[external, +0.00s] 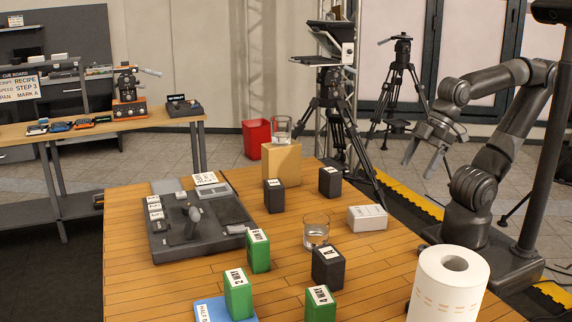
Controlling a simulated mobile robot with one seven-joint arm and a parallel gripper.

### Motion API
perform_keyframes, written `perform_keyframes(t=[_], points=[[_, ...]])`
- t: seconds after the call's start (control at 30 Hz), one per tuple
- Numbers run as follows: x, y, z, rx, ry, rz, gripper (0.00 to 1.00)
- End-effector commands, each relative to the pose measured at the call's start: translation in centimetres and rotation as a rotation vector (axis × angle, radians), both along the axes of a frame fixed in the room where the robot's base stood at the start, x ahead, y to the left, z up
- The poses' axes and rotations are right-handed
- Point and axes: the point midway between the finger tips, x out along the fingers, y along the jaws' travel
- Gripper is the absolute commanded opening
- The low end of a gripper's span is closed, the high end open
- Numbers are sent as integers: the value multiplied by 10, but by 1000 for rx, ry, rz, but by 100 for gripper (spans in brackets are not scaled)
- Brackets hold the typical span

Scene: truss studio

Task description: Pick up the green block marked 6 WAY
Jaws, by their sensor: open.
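Three green blocks with white labels stand on the wooden table (180,285). One green block (259,255) is near the middle, right of the dark control panel; its label is too small to read surely, and may be the 6 WAY one. A second green block (239,299), apparently marked 2 WAY, stands at the front on a blue piece. A third green block (320,307), apparently marked 4 WAY, is at the front right. My gripper (418,168) is open and empty, raised beyond the table's right side, well away from all three.
A dark block (328,270) and a glass (316,232) stand right of the middle green block. A white box (367,218), a paper roll (449,285) and more dark blocks (274,197) are nearby. A glass (281,129) tops the wooden box (281,166).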

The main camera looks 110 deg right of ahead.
Motion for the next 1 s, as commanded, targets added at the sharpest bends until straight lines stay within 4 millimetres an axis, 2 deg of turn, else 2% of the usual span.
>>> perform_keyframes(t=[0.47, 0.53, 0.77, 0.87, 1.0], points=[[0, 0, 0, 0, 0, 0, 74], [0, 0, 0, 0, 0, 0, 78], [1, 0, 1, 0, 0, 0, 78], [8, 0, 5, 0, 2, -1, 78], [37, 0, 19, 2, 13, -6, 78]])
